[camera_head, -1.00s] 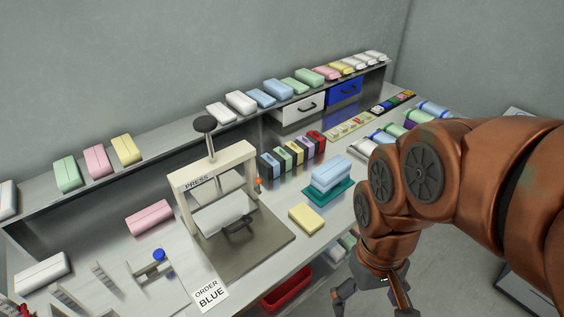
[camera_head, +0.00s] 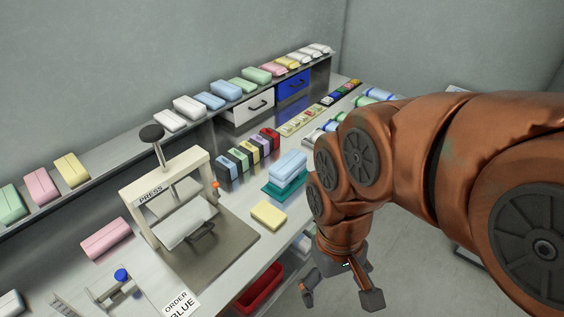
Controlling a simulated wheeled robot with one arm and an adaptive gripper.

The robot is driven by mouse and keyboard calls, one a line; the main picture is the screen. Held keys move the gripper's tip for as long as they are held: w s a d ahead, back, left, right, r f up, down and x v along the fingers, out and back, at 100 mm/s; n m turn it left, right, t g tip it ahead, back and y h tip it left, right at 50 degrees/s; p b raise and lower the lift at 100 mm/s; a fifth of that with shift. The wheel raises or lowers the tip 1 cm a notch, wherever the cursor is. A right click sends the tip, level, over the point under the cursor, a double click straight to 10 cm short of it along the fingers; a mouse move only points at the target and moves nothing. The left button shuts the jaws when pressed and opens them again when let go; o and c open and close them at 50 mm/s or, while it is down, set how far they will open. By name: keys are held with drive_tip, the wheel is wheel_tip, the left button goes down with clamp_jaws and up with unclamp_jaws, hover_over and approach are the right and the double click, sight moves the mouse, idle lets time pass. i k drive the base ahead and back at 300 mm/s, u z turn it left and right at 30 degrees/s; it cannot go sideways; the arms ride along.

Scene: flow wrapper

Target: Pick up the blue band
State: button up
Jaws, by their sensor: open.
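A row of coloured upright pieces stands on the bench right of the press. The light blue piece (camera_head: 226,169) is at its near left end, and it looks like the blue band, though I cannot be sure. Small coloured items (camera_head: 340,93), some blue, lie in a strip farther back. My gripper (camera_head: 339,296) hangs off the bench's front edge at the lower middle right. Its fingers are spread and empty, well apart from the row.
The press (camera_head: 182,196) stands at left centre with an ORDER BLUE card (camera_head: 180,303) before it. A teal tray (camera_head: 272,187) with light blue packs and a yellow block (camera_head: 268,214) lie between my arm and the row. A red bin (camera_head: 261,289) sits below.

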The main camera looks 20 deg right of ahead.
sight(231, 167)
drive_tip(key=u, duration=2.6)
drive_tip(key=k, duration=0.9)
drive_tip(key=z, duration=0.95)
drive_tip(key=i, duration=1)
